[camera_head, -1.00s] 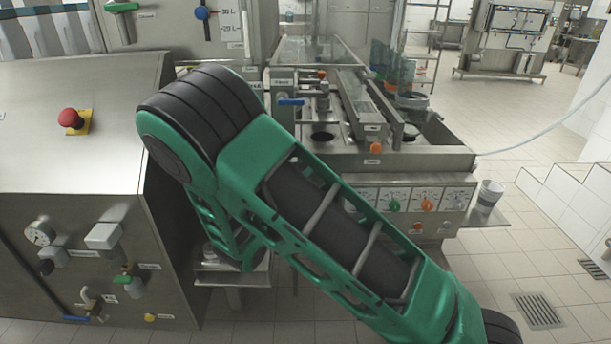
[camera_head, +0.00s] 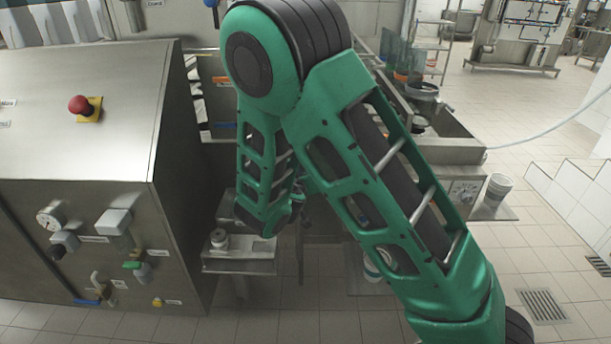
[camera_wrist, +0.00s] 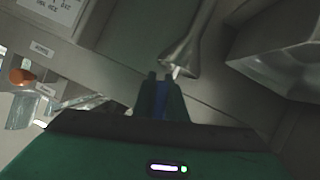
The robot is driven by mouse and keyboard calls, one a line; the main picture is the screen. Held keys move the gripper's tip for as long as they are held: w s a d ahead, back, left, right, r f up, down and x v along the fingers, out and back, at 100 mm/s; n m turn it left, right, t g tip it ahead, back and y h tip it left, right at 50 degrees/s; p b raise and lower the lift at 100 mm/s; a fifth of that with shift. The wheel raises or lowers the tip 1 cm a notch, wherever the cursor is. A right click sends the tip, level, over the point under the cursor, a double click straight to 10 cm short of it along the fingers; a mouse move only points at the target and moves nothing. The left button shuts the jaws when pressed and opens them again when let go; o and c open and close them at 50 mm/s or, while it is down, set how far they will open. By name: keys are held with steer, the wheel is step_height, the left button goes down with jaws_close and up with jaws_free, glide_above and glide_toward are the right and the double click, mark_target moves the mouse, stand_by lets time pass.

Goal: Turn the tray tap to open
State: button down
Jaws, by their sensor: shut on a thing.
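My gripper (camera_wrist: 161,80) shows in the wrist view, with its two dark fingers close together. A narrow blue piece (camera_wrist: 159,104), which looks like the tap's lever, sits between them, and the fingers are shut on it. Its far end and the tap body are mostly hidden by the fingers. A flared metal spout or funnel (camera_wrist: 182,58) is just beyond and right of the fingertips. In the head view my green arm hides the gripper and the tap. The labels are too small or blurred to tell which tap this is.
In the wrist view, an orange knob (camera_wrist: 21,76) is at left and a metal housing (camera_wrist: 280,55) at right. In the head view, a steel cabinet (camera_head: 75,130) with a red button (camera_head: 78,104) stands left of my arm. A small shelf (camera_head: 238,262) is below.

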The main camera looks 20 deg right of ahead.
steer(key=shift+w+a+f+m+y, duration=0.1)
steer(key=shift+a+f+m+y, duration=0.1)
steer(key=shift+a+m+y, duration=0.3)
steer(key=shift+w+a+f+m+y, duration=0.15)
steer(key=shift+a+m+y, duration=0.15)
steer(key=shift+m, duration=0.4)
steer(key=shift+s, duration=0.1)
steer(key=c, duration=1.8)
jaws_free()
steer(key=shift+r, duration=0.1)
steer(key=v, duration=1)
steer(key=shift+s, duration=0.25)
